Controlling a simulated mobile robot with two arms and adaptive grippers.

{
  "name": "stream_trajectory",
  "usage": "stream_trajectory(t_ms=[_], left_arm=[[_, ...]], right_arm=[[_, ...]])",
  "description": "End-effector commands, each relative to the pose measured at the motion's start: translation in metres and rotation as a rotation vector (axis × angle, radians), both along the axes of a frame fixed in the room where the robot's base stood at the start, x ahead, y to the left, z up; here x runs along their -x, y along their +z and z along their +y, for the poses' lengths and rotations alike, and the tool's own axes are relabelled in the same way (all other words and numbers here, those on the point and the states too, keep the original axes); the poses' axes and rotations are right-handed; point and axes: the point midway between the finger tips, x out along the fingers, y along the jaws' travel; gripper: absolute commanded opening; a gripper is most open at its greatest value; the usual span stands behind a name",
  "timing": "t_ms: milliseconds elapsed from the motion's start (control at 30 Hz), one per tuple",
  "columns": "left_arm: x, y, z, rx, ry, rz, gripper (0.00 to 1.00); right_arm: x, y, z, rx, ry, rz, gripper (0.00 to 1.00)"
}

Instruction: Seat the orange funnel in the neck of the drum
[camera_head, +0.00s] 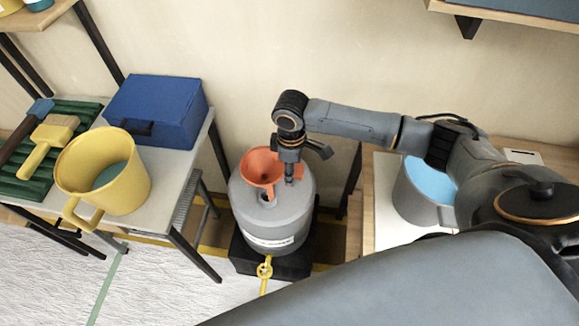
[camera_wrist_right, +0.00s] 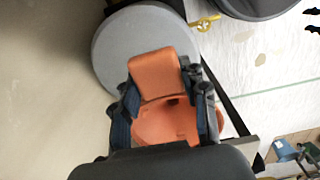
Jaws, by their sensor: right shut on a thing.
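The orange funnel (camera_head: 260,166) is over the top of the grey drum (camera_head: 277,222), wide mouth up and spout down. My right gripper (camera_head: 290,174) is shut on the funnel at its right side. In the right wrist view, the fingers of the right gripper (camera_wrist_right: 166,104) lie on both sides of the orange funnel (camera_wrist_right: 163,74), with the drum (camera_wrist_right: 112,48) behind it. The spout's lower end is close to the drum top, but I cannot tell whether it is inside the neck. The neck is not clearly visible. My left gripper is not in view.
The drum stands on a black base, with a yellow valve (camera_head: 264,269) at its front. A grey bucket (camera_head: 410,205) with blue contents stands on the right.

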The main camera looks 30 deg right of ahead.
Motion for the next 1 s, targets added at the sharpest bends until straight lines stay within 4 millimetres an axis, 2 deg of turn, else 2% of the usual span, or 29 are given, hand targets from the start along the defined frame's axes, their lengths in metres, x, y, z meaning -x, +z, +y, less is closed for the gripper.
stream_trajectory(t_ms=[167, 233, 600, 1000], left_arm=[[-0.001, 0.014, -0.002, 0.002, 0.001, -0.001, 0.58], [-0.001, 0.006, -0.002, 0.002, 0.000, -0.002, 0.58], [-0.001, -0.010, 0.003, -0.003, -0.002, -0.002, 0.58], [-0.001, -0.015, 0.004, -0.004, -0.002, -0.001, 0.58]], right_arm=[[0.001, 0.004, 0.000, 0.001, -0.001, 0.002, 0.01], [0.001, -0.008, 0.000, 0.001, -0.001, 0.003, 0.01], [0.000, -0.044, 0.000, -0.001, 0.000, 0.001, 0.01], [0.000, -0.058, 0.000, 0.000, 0.000, 0.000, 0.01]])
